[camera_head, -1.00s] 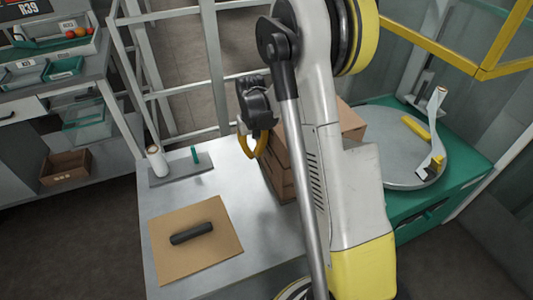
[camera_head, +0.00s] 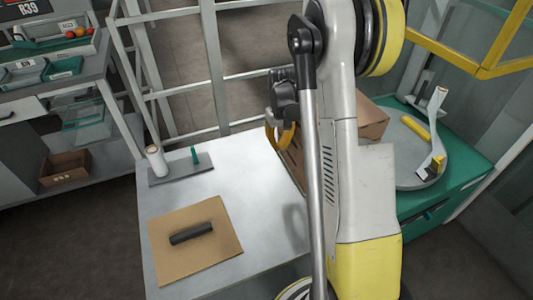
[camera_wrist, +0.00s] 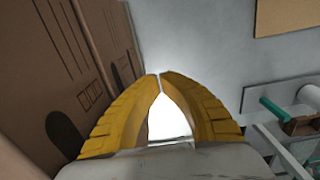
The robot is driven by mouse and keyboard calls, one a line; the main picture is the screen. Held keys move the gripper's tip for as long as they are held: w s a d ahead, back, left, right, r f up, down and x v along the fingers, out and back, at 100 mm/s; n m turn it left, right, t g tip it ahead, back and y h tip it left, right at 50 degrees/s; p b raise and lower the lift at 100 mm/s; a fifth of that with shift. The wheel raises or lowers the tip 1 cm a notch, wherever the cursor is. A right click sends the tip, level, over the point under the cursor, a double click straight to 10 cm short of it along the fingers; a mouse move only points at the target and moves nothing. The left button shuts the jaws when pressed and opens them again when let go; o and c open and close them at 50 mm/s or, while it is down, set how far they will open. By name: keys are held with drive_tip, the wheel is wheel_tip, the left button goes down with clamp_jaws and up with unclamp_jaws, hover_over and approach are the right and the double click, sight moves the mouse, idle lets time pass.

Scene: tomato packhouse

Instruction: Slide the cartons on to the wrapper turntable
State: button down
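The stack of brown cartons (camera_head: 372,120) is mostly hidden behind my arm in the head view. A strip of its side (camera_head: 293,163) shows left of the arm, and its top right corner overlaps the turntable's left edge in the picture. The grey round wrapper turntable (camera_head: 408,178) sits on a green base. My gripper (camera_head: 283,147) is at the stack's left side. In the wrist view my gripper (camera_wrist: 161,74) is shut and empty, its yellow fingertips together, with the printed carton faces (camera_wrist: 60,60) close on the left. Contact is hard to tell.
A yellow bar (camera_head: 415,127) and a white film piece (camera_head: 437,125) are on the turntable's far side. The table's (camera_head: 245,180) left part holds a brown mat (camera_head: 225,245) with a black roller and a plate (camera_head: 180,170) with a white roll. A yellow frame (camera_head: 485,72) stands back right.

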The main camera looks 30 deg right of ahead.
drive_tip(key=shift+d, duration=0.15)
drive_tip(key=s+d, duration=0.2)
drive_tip(key=d, duration=0.9)
drive_tip(key=shift+s+d, duration=0.2)
drive_tip(key=shift+d, duration=0.2)
idle(0.4)
drive_tip(key=s+d, duration=0.2)
drive_tip(key=d, duration=0.9)
drive_tip(key=shift+s+d, duration=0.15)
drive_tip(key=shift+d, duration=0.3)
drive_tip(key=s+d, duration=0.2)
drive_tip(key=d, duration=0.9)
drive_tip(key=shift+s+d+p, duration=0.2)
drive_tip(key=shift+d+p, duration=0.1)
drive_tip(key=shift+p, duration=0.05)
